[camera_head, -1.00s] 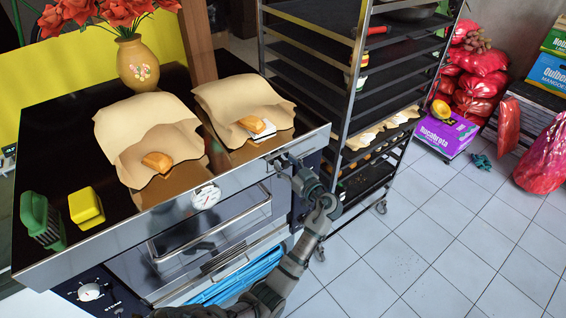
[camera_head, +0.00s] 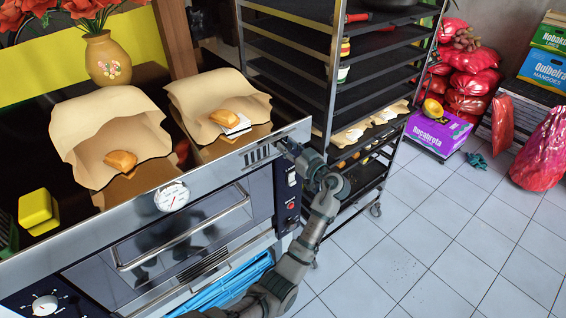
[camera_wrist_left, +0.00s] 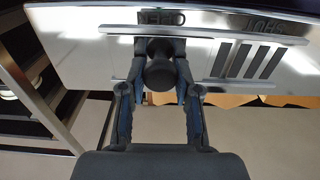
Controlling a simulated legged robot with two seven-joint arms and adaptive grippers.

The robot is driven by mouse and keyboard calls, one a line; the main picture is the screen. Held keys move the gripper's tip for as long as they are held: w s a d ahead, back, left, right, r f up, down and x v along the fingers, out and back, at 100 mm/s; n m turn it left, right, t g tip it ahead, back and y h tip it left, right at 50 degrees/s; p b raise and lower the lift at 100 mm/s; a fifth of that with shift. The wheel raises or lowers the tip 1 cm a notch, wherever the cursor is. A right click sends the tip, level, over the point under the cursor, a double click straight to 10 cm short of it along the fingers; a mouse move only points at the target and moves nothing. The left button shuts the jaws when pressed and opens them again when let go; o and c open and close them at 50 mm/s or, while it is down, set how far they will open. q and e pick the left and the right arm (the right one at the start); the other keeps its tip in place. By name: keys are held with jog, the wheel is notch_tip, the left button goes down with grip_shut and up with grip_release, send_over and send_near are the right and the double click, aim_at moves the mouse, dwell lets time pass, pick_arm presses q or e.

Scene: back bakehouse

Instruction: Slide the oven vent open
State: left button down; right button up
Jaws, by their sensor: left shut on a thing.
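The oven vent (camera_head: 262,154) is a row of slots at the right end of the oven's steel front panel. In the left wrist view several dark vent slots (camera_wrist_left: 247,60) show uncovered between two rails, to the right of a black round knob (camera_wrist_left: 159,74). My left gripper (camera_wrist_left: 160,84) is shut on this knob, one finger on each side. In the head view my left gripper (camera_head: 286,147) is at the panel's right end, just right of the slots, and hides the knob. My right gripper is not in view.
The oven (camera_head: 160,240) has a door handle, a dial and a lower control panel. Paper-lined bread, a flower vase (camera_head: 107,60) and a yellow block (camera_head: 38,211) stand on top. A tray rack (camera_head: 335,90) stands close behind my gripper.

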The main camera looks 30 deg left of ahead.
pick_arm(q)
jog(key=shift+w+d+f, duration=0.15)
jog(key=shift+w+f, duration=0.1)
jog(key=shift+f, duration=0.15)
jog(key=shift+s+r, duration=0.15)
jog(key=shift+r, duration=0.05)
jog(key=shift+a, duration=0.2)
jog(key=c, duration=1)
grip_release()
jog(key=shift+o, duration=0.8)
jog(key=shift+w+f, duration=0.15)
jog(key=shift+w, duration=0.1)
jog(key=shift+w+f, duration=0.1)
jog(key=shift+w, duration=0.05)
jog(key=shift+s+d+r, duration=0.2)
jog(key=shift+s+d, duration=0.05)
jog(key=v, duration=1.1)
jog(key=shift+d, duration=0.35)
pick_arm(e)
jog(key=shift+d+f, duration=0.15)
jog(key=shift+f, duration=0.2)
